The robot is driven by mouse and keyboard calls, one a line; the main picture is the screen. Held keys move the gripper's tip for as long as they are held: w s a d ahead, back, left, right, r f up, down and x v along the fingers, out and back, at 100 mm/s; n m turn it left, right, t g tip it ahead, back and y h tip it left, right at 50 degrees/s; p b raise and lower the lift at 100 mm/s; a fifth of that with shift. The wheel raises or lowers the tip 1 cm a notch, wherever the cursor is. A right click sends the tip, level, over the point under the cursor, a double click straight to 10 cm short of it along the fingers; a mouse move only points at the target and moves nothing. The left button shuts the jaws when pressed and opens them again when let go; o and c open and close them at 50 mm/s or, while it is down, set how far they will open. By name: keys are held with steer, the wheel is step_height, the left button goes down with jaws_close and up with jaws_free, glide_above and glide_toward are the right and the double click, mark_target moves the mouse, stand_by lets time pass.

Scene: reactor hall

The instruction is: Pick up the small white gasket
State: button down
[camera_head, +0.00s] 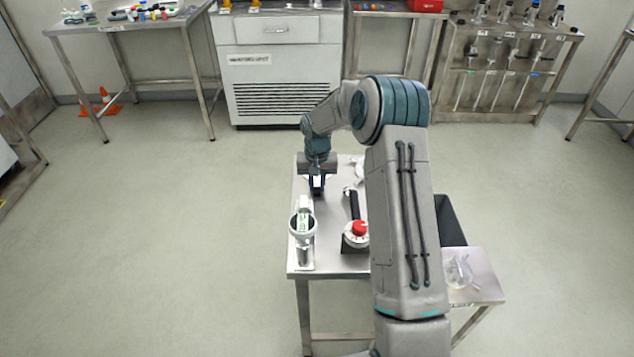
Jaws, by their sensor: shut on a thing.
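My gripper (317,188) points down over the far left part of the steel table (330,262). It is shut on a small white thing (317,181), which shows between the dark fingers and fits the white gasket. At this size its shape is unclear, and the fingers hide part of it. I cannot tell whether it touches the tabletop.
A cup-like holder with a green-marked white item (304,222) stands in front of my gripper. A red-knobbed device (358,231) stands to its right. My arm hides the table's right part. A lower side table (480,268) holds clear items. Open floor lies left.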

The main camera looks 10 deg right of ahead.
steer(key=shift+r, duration=0.5)
steer(key=r, duration=0.2)
steer(key=d+r, duration=0.1)
steer(key=shift+d+r+b, duration=0.2)
steer(key=shift+r+b, duration=0.1)
steer(key=shift+r, duration=0.1)
steer(key=d+r, duration=0.6)
steer(key=d, duration=0.4)
steer(key=shift+s+d+b, duration=0.15)
steer(key=shift+s+b, duration=0.15)
steer(key=shift+s, duration=0.15)
steer(key=shift+r, duration=0.15)
